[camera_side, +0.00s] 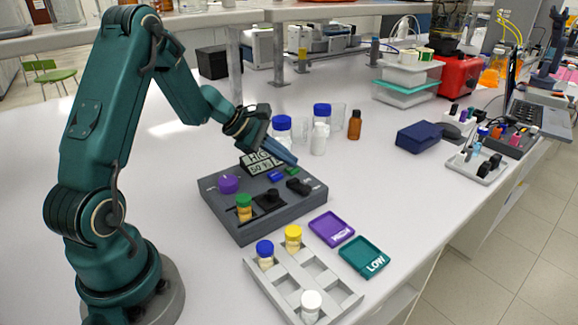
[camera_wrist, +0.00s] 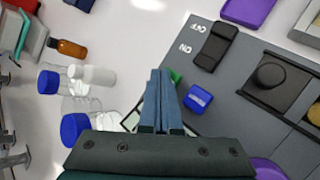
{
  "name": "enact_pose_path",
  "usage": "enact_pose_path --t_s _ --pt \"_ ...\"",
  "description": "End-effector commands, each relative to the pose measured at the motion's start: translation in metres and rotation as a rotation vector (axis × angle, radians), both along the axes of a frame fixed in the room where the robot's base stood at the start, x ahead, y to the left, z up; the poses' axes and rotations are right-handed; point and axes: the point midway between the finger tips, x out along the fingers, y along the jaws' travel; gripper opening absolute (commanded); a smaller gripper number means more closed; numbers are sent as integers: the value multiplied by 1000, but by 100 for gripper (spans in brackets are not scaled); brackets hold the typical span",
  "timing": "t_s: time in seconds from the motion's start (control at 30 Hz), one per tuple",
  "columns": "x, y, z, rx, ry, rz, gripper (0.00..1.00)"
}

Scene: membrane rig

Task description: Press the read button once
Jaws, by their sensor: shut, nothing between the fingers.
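The grey rig (camera_side: 235,225) stands on the bench with a tilted display (camera_side: 262,162) at its back edge. A blue button (camera_side: 276,176) and a green button (camera_side: 292,171) sit in front of the display; I can read no label on either. In the wrist view the blue button (camera_wrist: 198,97) is clear, right of the fingers, and the green button (camera_wrist: 176,77) is partly hidden by them. My gripper (camera_side: 294,161) is shut and empty, fingers slanting down by the green button. In the wrist view the gripper (camera_wrist: 160,74) also looks shut. I cannot tell whether it touches anything.
The rig also carries a purple knob (camera_side: 229,184), a green-capped vial (camera_side: 244,207), a black knob (camera_side: 270,196) and a black ON/OFF rocker (camera_wrist: 214,46). Blue-capped bottles (camera_side: 282,128) stand behind. A vial rack (camera_side: 283,285) and purple (camera_side: 332,229) and teal (camera_side: 364,257) trays lie in front.

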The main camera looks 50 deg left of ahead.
Motion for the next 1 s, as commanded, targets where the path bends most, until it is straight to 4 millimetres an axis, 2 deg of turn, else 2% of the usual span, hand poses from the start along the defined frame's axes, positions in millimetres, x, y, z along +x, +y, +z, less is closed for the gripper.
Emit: enact_pose_path --t_s 0.27,0.63,1.0 --pt "0 0 0 1 1 0 0" --pt "0 1 17 2 -1 0 0" --pt "0 0 18 1 0 0 0"
